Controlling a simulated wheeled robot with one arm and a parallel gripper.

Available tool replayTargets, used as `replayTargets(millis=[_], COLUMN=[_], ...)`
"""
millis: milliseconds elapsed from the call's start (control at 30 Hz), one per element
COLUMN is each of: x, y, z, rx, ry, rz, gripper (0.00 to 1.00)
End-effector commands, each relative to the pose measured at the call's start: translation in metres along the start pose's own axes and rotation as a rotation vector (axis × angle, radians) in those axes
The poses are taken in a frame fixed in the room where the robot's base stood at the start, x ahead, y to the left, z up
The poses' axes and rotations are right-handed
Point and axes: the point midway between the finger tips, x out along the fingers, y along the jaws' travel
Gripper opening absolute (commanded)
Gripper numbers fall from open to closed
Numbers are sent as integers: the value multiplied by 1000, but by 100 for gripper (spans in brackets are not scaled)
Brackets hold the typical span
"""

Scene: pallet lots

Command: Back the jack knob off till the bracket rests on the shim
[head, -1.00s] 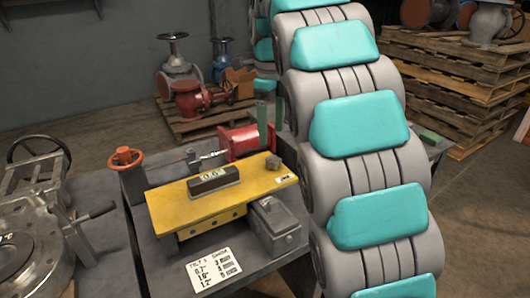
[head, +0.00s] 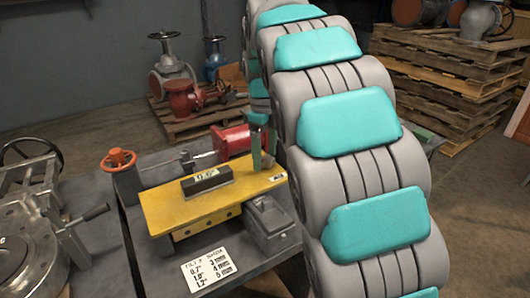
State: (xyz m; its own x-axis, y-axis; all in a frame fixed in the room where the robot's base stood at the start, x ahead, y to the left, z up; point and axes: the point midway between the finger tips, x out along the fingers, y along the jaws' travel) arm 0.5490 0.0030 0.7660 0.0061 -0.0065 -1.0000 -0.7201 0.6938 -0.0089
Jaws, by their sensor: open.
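The yellow bracket (head: 215,212) is a flat plate on the grey bench. A dark digital level (head: 207,180) lies on it, its display reading roughly 0.6°, blurred. My gripper (head: 263,161) points down at the bracket's far right end, its green fingers apart. The small dark jack knob there is mostly hidden by the fingers; I cannot tell whether they touch it. No shim can be made out under the bracket. A white card (head: 209,269) in front lists tilt angles against shim thicknesses in mm.
An orange handwheel (head: 118,159) stands left of the bracket, and a red cylinder (head: 231,141) lies behind it. A grey box (head: 268,222) sits at its front right. A large flanged valve (head: 30,250) fills the left. My arm covers the bench's right side.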

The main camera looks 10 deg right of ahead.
Motion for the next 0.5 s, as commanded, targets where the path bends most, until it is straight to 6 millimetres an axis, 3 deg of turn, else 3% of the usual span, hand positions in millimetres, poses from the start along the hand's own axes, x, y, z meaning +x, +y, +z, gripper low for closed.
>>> replayTargets(millis=[67,500], x=[0,0], y=[0,0], z=[0,0], rx=[0,0], ry=[0,0], rz=[0,0], gripper=[78,28])
